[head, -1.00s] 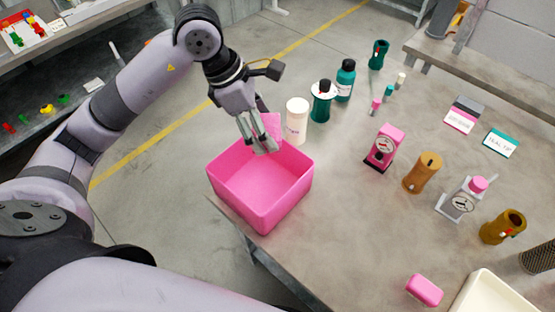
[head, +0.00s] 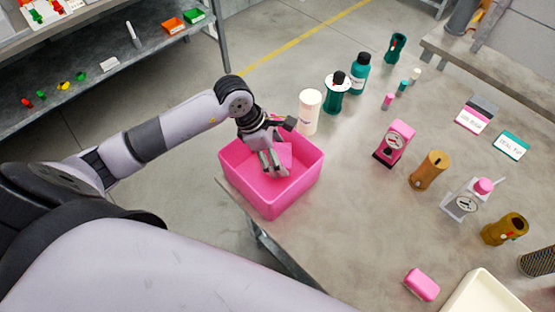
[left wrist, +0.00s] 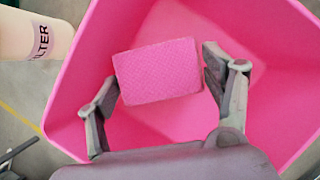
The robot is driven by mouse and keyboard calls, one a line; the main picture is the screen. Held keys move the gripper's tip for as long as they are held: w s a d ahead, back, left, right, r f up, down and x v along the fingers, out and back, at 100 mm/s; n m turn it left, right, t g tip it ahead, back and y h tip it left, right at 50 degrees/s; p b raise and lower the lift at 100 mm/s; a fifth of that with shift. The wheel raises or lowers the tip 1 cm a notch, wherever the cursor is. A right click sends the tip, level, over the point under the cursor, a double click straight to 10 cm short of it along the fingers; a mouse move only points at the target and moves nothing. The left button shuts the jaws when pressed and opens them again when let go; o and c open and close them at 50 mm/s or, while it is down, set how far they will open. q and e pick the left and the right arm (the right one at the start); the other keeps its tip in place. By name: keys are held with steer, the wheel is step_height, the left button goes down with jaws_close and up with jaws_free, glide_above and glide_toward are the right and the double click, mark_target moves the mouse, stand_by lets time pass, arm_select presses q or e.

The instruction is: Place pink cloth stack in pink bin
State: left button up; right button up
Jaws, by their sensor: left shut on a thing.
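The pink bin (head: 300,188) stands open at the table's near left corner. My left gripper (head: 273,170) points down inside its walls. It is shut on the pink cloth stack (head: 285,152), a small textured pink block. In the left wrist view the cloth stack (left wrist: 158,72) sits between the two fingers of my left gripper (left wrist: 161,76), over the floor of the bin (left wrist: 262,98). Whether the stack touches the bin floor is hard to tell. My right gripper is out of view.
A white filter bottle (head: 310,111) stands just behind the bin, with teal bottles (head: 336,93) beyond. A pink gauge device (head: 394,143), brown cylinder (head: 429,170) and pink block (head: 421,284) stand to the right. Table just right of the bin is clear.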

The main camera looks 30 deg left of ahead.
arm_select(q)
step_height(320, 180, down, 4)
steer(key=shift+r+p, duration=0.2)
steer(key=shift+p, duration=0.1)
steer(key=shift+f, duration=0.2)
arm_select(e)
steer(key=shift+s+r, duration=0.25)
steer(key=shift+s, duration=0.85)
arm_select(q)
steer(key=shift+f, duration=0.1)
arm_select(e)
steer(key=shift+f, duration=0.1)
arm_select(q)
steer(key=o, duration=0.8)
steer(key=shift+c, duration=0.2)
steer(key=o, duration=0.4)
steer(key=shift+o, duration=0.2)
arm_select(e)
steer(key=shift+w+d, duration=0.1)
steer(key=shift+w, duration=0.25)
